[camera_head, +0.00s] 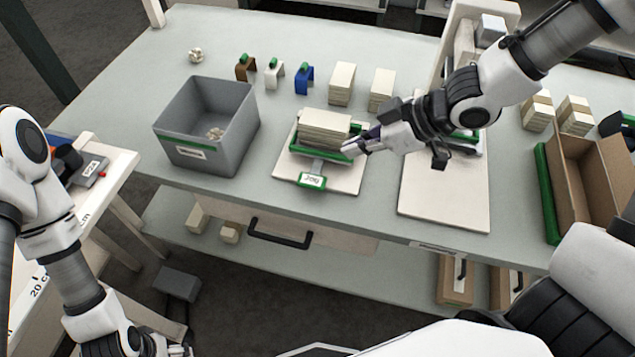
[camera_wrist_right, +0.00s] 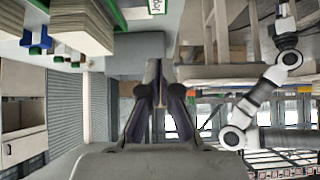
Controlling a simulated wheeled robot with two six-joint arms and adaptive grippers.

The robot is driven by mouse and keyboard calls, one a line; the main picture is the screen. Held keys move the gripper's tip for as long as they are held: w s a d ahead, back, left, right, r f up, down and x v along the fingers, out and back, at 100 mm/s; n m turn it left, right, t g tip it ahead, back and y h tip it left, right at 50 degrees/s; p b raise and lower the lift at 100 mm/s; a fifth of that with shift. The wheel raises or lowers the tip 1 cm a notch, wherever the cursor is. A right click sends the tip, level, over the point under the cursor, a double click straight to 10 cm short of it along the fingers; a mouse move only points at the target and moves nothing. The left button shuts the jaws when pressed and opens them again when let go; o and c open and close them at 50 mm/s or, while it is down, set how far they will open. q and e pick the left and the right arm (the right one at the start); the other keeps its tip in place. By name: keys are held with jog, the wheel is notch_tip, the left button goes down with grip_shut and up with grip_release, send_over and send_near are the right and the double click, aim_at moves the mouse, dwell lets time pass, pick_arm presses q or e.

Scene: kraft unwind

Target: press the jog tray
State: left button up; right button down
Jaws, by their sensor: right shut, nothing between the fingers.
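The jog tray (camera_head: 312,181) is green with a white label at its front. It stands on a pale board on the grey-green bench and bears a stack of cream sheets (camera_head: 325,124). My right gripper (camera_head: 350,148) is shut and empty, its fingertips at the right side of the tray near the stack. I cannot tell whether they touch it. In the right wrist view the closed fingers (camera_wrist_right: 160,85) point away, and the tray's label (camera_wrist_right: 157,6) shows at the top edge. My left gripper (camera_head: 178,349) is at the bottom left, mostly cut off, far from the tray.
A grey bin (camera_head: 205,130) stands left of the tray. Brown, white and blue clips (camera_head: 304,79) and small cream stacks (camera_head: 342,82) line up behind it. An open cardboard box (camera_head: 590,180) is at the far right.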

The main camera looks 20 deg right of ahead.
jog(key=b, duration=0.2)
send_over(305, 180)
jog(key=s+d, duration=0.2)
jog(key=d, duration=0.1)
jog(key=f, duration=0.6)
jog(key=shift+w+a+f, duration=0.2)
jog(key=shift+a+f, duration=0.05)
jog(key=shift+f, duration=0.15)
notch_tip(305, 180, down, 4)
jog(key=shift+a+r, duration=0.15)
jog(key=shift+r, duration=0.05)
jog(key=shift+w+f, duration=0.1)
jog(key=shift+f, duration=0.2)
